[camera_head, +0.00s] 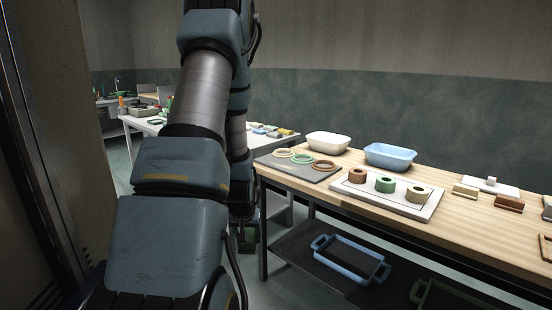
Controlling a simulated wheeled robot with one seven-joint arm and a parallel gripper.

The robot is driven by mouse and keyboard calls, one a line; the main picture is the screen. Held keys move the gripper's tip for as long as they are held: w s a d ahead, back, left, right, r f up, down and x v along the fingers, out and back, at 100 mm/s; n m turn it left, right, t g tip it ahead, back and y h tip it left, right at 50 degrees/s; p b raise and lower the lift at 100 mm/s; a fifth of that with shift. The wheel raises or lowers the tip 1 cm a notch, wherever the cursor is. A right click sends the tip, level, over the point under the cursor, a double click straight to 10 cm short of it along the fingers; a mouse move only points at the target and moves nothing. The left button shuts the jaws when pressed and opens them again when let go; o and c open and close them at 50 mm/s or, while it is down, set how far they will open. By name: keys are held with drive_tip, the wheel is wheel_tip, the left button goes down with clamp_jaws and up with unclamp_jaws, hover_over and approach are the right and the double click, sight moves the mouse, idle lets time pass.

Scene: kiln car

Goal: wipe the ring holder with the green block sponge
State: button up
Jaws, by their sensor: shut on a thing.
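I cannot tell for sure which thing is the ring holder. A white tray (352,198) on the wooden table holds a brown ring-shaped piece (357,176), a green one (385,184) and a tan one (418,194), all standing apart. Beside it, a dark grey mat (283,167) carries a cream flat ring (284,153), a green flat ring (302,158) and a terracotta flat ring (324,165). My arm fills the left-middle of the view. My gripper is not clearly visible, and I cannot make out the green block sponge.
A cream basin (328,142) and a blue basin (390,156) stand at the table's back. Small blocks (466,191) and a white board (487,188) lie at the right. A blue tray (350,259) sits on the lower shelf. Another table (148,126) stands behind my arm.

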drive_tip(key=shift+s+a+f, duration=0.2)
drive_tip(key=shift+s+a, duration=0.6)
drive_tip(key=shift+s, duration=0.2)
drive_tip(key=shift+f, duration=0.1)
